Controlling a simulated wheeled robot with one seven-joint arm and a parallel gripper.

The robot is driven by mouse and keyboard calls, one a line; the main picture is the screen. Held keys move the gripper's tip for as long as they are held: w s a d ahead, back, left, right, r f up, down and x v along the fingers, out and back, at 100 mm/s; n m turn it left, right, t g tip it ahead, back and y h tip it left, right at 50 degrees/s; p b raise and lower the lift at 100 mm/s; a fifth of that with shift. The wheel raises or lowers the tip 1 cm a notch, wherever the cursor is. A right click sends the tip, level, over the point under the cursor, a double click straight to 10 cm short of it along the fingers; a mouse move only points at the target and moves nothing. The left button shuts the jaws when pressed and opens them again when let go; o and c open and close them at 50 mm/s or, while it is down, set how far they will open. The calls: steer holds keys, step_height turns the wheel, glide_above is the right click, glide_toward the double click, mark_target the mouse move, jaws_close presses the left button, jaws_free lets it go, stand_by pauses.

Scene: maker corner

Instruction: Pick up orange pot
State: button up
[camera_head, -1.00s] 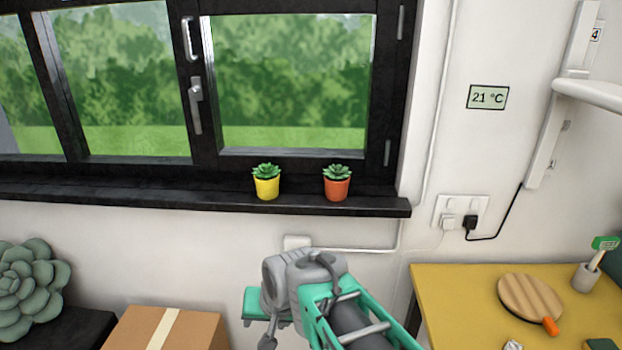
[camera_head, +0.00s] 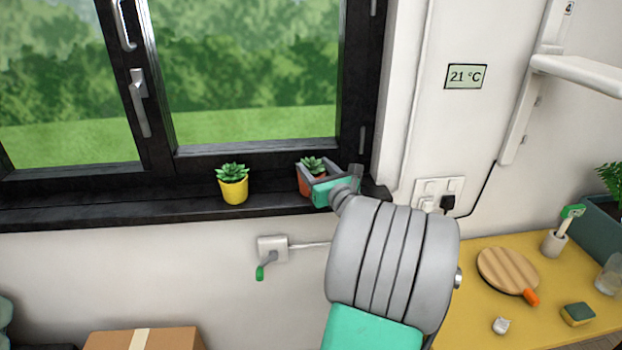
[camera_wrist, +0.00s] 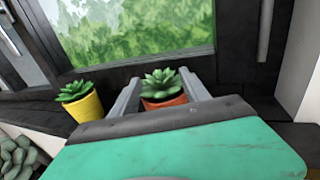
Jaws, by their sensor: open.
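The orange pot (camera_head: 304,186) with a green succulent stands upright on the black windowsill, partly hidden behind my gripper in the head view. My gripper (camera_head: 318,172) is open at the pot, with one finger on either side of it. In the wrist view the orange pot (camera_wrist: 164,102) sits between the two fingers of my gripper (camera_wrist: 157,92). Its lower part is hidden by the gripper body. Whether the fingers touch the pot cannot be told.
A yellow pot (camera_head: 233,189) with a succulent stands left of the orange one on the windowsill (camera_head: 130,211). The window frame rises behind. A yellow table (camera_head: 470,290) with a round wooden board (camera_head: 507,271) is at the lower right. A cardboard box (camera_head: 180,341) is below.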

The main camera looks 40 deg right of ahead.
steer(key=x, duration=0.2)
steer(key=shift+w+d, duration=0.1)
steer(key=shift+w, duration=0.3)
steer(key=shift+c, duration=0.3)
steer(key=shift+s, duration=0.1)
jaws_close()
stand_by(0.6)
